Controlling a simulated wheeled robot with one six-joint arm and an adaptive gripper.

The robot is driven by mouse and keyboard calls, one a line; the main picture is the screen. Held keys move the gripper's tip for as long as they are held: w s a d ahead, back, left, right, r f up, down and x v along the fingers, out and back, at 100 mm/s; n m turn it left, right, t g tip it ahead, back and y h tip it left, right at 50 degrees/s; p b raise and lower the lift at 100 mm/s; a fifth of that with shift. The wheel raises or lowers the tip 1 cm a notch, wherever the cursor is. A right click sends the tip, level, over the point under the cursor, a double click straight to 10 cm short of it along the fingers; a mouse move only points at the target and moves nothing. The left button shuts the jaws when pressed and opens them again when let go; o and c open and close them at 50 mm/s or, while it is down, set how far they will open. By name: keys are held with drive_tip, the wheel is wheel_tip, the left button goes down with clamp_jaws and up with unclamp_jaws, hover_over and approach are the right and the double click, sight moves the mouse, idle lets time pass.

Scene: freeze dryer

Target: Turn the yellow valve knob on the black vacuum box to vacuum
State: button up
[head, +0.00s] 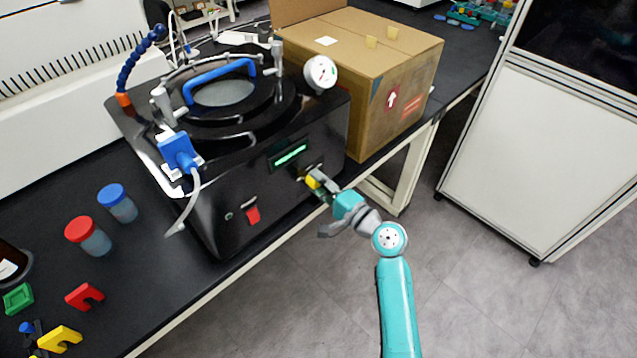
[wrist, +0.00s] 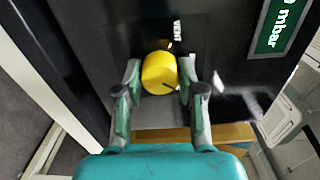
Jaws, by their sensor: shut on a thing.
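The black vacuum box (head: 235,195) stands on the bench, and its front panel (wrist: 110,40) fills much of the wrist view. The yellow valve knob (wrist: 159,73) sits on that panel, with a dark pointer line on its lower right and a white VENT label just above it. In the head view the knob (head: 312,182) is partly covered by my gripper (head: 318,184). My gripper (wrist: 158,82) has one finger on each side of the knob and is shut on it. No label reading vacuum can be made out.
A green display (wrist: 275,25) reading mbar is on the panel, with a red switch (head: 253,215) lower left in the head view. A cardboard box (head: 400,95) stands right of the vacuum box. The floor in front of the bench is clear.

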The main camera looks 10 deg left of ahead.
drive_tip(key=shift+m, duration=2.2)
drive_tip(key=o, duration=1.1)
drive_tip(key=shift+o, duration=0.2)
drive_tip(key=shift+d, duration=0.1)
drive_tip(key=v, duration=1.2)
drive_tip(key=shift+f, duration=0.1)
